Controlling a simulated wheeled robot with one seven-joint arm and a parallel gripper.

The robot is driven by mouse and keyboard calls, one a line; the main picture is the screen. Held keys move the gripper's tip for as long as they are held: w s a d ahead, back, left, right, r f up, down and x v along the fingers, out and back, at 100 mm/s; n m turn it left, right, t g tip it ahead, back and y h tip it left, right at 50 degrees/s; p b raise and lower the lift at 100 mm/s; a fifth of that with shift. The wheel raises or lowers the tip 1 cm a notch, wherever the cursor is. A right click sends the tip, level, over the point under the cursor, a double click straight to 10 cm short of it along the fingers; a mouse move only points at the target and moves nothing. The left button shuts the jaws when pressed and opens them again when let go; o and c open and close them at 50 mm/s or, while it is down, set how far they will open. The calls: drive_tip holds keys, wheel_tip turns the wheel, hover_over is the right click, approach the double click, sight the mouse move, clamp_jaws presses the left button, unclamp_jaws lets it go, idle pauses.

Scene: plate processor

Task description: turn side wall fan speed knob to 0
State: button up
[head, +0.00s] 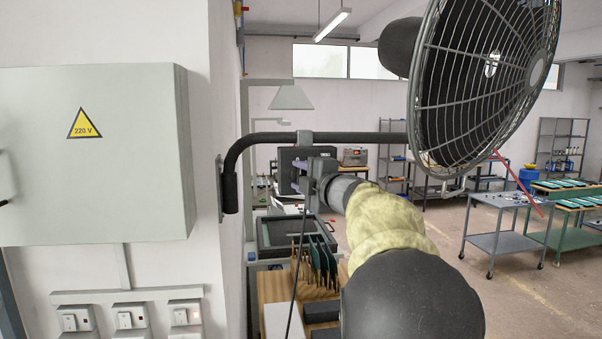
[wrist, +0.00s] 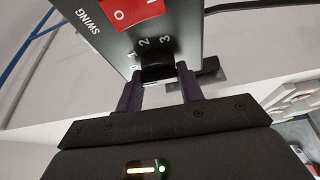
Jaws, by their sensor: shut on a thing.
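The fan speed knob (wrist: 157,68) is a dark knob on a dark control panel (wrist: 185,35). Digits from 0 to 3 arc around its far side; the gripper partly crowds the 0 and 1. I cannot make out which digit the knob points at. My gripper (wrist: 158,85) has its two purple fingers on either side of the knob, shut on it. In the head view my gripper (head: 306,178) is at the end of my outstretched arm, below the fan's bar; the knob is hidden there. The wall fan (head: 485,75) has a round wire cage at upper right.
A red rocker switch (wrist: 132,12) and the word SWING are on the same panel. A black bent bar (head: 350,138) runs from the wall to the fan. A grey 220 V cabinet (head: 90,175) and wall switches (head: 128,317) are at left. Benches stand beyond.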

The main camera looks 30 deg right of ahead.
drive_tip(key=shift+n, duration=0.5)
drive_tip(key=o, duration=1)
drive_tip(key=s+b, duration=0.2)
drive_tip(key=s, duration=0.3)
drive_tip(key=s+d+b, duration=0.1)
drive_tip(key=s, duration=0.5)
drive_tip(key=s+b, duration=0.2)
drive_tip(key=s, duration=0.4)
drive_tip(key=shift+s+d+b, duration=0.15)
drive_tip(key=shift+d+b, duration=0.15)
drive_tip(key=shift+d, duration=0.1)
